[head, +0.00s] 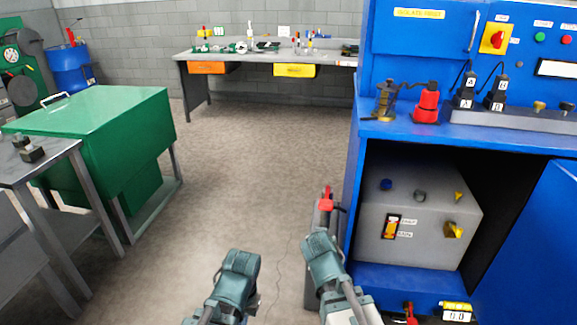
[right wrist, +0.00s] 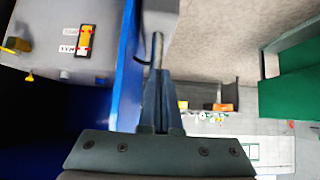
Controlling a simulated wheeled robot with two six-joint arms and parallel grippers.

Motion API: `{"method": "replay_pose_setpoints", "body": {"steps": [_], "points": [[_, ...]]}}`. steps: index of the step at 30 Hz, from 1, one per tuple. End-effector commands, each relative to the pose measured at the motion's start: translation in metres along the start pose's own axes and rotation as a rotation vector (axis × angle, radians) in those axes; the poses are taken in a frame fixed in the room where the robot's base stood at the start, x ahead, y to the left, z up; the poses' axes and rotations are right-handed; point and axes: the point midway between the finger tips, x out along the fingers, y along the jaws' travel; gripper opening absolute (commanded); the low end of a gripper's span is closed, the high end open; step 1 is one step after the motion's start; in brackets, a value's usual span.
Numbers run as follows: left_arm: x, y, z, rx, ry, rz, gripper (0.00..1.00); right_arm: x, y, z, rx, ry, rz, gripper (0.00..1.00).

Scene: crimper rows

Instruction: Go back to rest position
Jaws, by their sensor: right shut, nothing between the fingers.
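My two arms come in from the bottom edge of the head view. My left gripper (head: 240,262) is a teal-grey shape over the open floor, and its fingers cannot be made out. My right gripper (head: 320,245) is close to the left side of the blue cabinet (head: 350,190). In the right wrist view the fingers of my right gripper (right wrist: 160,85) are together, with nothing seen held between them. The blue cabinet side also stands just left of them in that view (right wrist: 127,75).
The cabinet's blue door (head: 535,240) hangs open at right, with a grey box (head: 415,225) inside. A red-topped grey post (head: 326,205) stands at the cabinet's left edge. A green cabinet (head: 90,125) and grey table (head: 35,165) are at left. The floor (head: 240,150) between is clear.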

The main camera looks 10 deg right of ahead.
Motion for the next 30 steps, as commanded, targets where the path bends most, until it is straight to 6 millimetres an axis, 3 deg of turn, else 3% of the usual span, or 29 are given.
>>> {"method": "replay_pose_setpoints", "body": {"steps": [5, 12, 18, 24, 30], "points": [[-0.039, -0.004, 0.002, 0.0, 0.0, 0.0, 0.0, -0.032, -0.011, -0.003, -0.066, -0.104, 0.003, 0.0], [-0.123, -0.012, 0.007, -0.001, 0.0, 0.0, 0.0, -0.121, -0.037, 0.016, -0.3, -0.436, -0.03, 0.0], [-0.174, -0.017, 0.01, -0.001, 0.0, 0.0, 0.0, -0.196, -0.051, 0.033, -0.496, -0.682, -0.099, 0.0], [-0.198, -0.019, 0.012, -0.001, 0.0, 0.0, 0.0, -0.239, -0.057, 0.043, -0.614, -0.819, -0.154, 0.0], [-0.199, -0.019, 0.012, -0.001, 0.0, 0.0, 0.0, -0.247, -0.057, 0.048, -0.642, -0.854, -0.167, 0.0]]}}
